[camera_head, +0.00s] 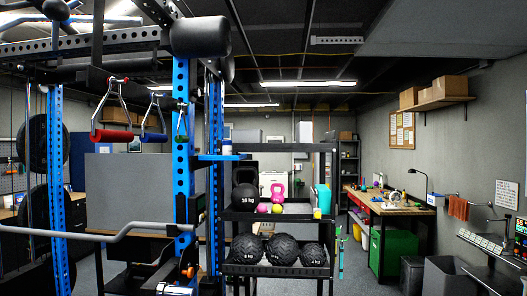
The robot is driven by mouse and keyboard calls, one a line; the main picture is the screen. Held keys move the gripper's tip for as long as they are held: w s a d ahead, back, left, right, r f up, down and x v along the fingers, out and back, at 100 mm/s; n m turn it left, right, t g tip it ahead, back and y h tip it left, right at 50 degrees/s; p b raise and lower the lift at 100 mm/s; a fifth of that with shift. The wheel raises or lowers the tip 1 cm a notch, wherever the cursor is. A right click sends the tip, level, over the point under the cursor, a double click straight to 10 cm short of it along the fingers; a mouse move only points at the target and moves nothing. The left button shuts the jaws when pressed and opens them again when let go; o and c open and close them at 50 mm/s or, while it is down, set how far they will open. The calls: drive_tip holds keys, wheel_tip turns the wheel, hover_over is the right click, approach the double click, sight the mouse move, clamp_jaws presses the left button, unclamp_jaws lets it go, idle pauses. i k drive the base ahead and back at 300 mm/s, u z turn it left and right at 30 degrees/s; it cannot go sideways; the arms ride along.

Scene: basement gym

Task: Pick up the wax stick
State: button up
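I cannot make out a wax stick for certain at this size. Several small coloured items lie on the wooden workbench (400,210) at the right, too small to tell apart. A small yellow item (317,213) sits at the right end of the storage rack's upper shelf, beside a turquoise item (323,196); I cannot tell what the yellow one is. My gripper is not in view.
A blue and black power rack (182,150) fills the left foreground. The storage rack (275,215) holds a kettlebell (244,198) and several heavy balls (282,249). A green cabinet (394,252) and bins stand right. Grey floor (352,270) is clear between.

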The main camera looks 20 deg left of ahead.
sight(226, 145)
drive_tip(key=u, duration=0.4)
drive_tip(key=i, duration=1.45)
drive_tip(key=u, duration=0.6)
